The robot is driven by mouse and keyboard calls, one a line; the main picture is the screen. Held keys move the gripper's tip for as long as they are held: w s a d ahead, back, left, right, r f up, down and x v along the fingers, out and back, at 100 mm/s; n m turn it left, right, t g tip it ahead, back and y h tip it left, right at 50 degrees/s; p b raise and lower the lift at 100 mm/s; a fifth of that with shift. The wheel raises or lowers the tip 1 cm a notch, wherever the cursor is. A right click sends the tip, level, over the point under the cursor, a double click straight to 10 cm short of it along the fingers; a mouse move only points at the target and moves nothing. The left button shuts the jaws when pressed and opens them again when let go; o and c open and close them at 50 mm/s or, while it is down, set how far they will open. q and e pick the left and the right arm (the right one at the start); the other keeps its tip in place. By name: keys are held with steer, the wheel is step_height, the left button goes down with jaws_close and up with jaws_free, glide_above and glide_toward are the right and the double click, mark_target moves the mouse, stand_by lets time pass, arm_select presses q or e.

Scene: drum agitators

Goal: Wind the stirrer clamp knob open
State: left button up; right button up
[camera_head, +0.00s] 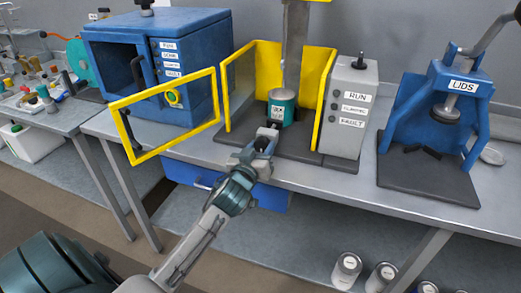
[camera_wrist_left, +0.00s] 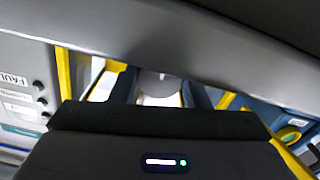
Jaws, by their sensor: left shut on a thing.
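The stirrer (camera_head: 335,100) stands on the bench with a grey control box and a yellow guard frame. A teal tin (camera_head: 283,108) sits on its base below a grey column. My left gripper (camera_head: 268,136) reaches in from the front and is shut at the front of the tin, where the clamp knob is. The fingers hide most of the knob, so its turn angle does not show. In the left wrist view my dark gripper body (camera_wrist_left: 160,150) fills the lower part, and the knob cannot be made out. My right gripper is not in view.
The yellow guard door (camera_head: 165,117) is swung open at the left of my forearm. A blue cabinet (camera_head: 150,65) stands behind it. A blue lid press (camera_head: 440,115) stands at the right. Several tins (camera_head: 347,270) stand on the lower level.

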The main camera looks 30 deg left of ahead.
arm_select(q)
steer(key=o, duration=1)
steer(key=shift+s, duration=0.3)
steer(key=b+v, duration=0.2)
steer(key=v, duration=0.8)
steer(key=shift+s, duration=0.1)
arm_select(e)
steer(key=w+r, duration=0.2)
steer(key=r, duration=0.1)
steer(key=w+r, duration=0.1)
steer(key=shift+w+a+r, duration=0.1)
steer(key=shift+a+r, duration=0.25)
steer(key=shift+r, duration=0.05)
arm_select(q)
steer(key=shift+f, duration=0.1)
